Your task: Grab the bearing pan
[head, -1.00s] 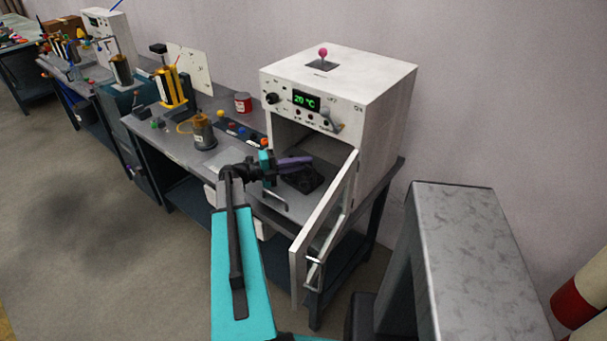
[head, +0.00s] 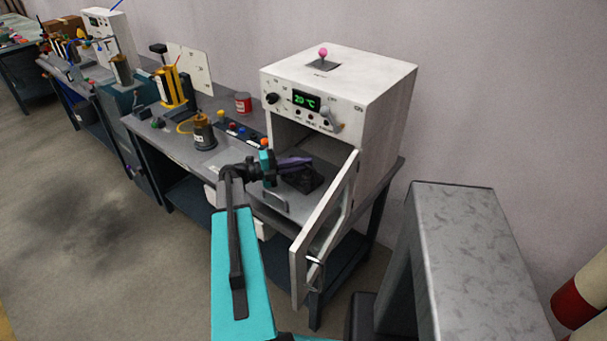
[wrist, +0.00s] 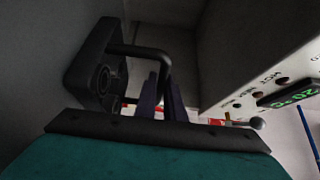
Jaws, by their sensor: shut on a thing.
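The bearing pan (head: 304,181) is a black block-like pan inside the open white oven, low in its chamber. My gripper (head: 308,160), with purple fingers, reaches into the oven from the left, at the pan. In the wrist view the bearing pan (wrist: 92,62) is on the left, with a dark round recess and a black bar handle. My gripper (wrist: 164,82) is shut on that handle; the fingers partly overlap it. I cannot tell whether the pan touches the oven floor.
The white oven (head: 370,95) stands on the workbench, its display reading 20 °C. Its door (head: 318,235) is open towards the front right, close to my arm. A brown-grey pot (head: 203,135), a row of coloured buttons and a red can (head: 243,103) are to the left on the bench.

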